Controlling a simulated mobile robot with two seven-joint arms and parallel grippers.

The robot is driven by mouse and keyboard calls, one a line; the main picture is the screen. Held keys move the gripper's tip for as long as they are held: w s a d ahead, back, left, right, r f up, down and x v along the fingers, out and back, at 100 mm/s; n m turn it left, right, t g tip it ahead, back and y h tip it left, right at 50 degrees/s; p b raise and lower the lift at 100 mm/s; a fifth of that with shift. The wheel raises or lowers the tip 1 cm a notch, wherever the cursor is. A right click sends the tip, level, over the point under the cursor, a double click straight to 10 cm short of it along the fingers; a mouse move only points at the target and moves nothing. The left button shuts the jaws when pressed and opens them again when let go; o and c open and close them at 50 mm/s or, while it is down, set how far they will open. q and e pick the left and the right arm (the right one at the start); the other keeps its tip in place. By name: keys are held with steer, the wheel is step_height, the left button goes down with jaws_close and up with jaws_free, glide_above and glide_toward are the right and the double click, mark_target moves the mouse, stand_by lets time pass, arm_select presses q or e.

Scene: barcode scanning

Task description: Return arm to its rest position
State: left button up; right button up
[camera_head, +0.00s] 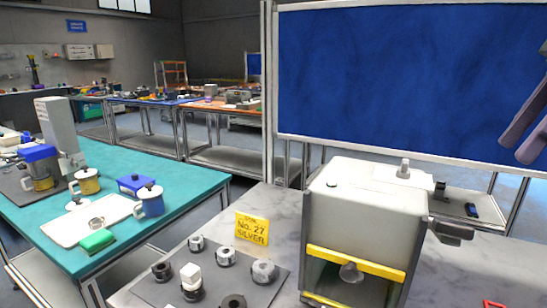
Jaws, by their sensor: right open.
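My right gripper (517,148) shows at the right edge of the head view, raised in front of the blue board (400,75). Its two grey-mauve fingers point down and to the left. They are apart with nothing between them, so it is open and empty. The rest of that arm is cut off by the picture's edge. My left gripper is not in view.
Below the gripper, a white boxy machine (370,205) with a yellow-edged opening stands on a marble-look table. Left of it are a dark mat (160,291) with several metal parts and a yellow sign (252,229). A teal table (130,243) holds mugs and a tray.

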steer(key=s+d+r+m+h, duration=0.1)
steer(key=s+d+m, duration=0.1)
steer(key=d, duration=0.6)
steer(key=s+f+m+h, duration=0.1)
steer(key=s+f+h, duration=0.35)
steer(key=f, duration=0.45)
steer(key=s+f+h, duration=0.3)
steer(key=s+f, duration=0.3)
steer(key=f, duration=0.2)
steer(key=s+a+t, duration=0.3)
steer(key=s+a, duration=0.3)
steer(key=s, duration=0.2)
steer(key=s+a+f+m+g+y, duration=0.1)
steer(key=s+a+f+m+y, duration=0.15)
steer(key=a, duration=0.55)
steer(key=s+a+f+m+g+y, duration=0.1)
steer(key=a+f+m+y, duration=0.1)
steer(key=a+m, duration=0.35)
arm_select(q)
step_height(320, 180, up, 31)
steer(key=p, duration=3)
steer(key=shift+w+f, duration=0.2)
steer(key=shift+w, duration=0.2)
arm_select(e)
step_height(320, 180, up, 30)
steer(key=a+n, duration=0.1)
steer(key=a, duration=0.1)
steer(key=shift+a+r, duration=0.25)
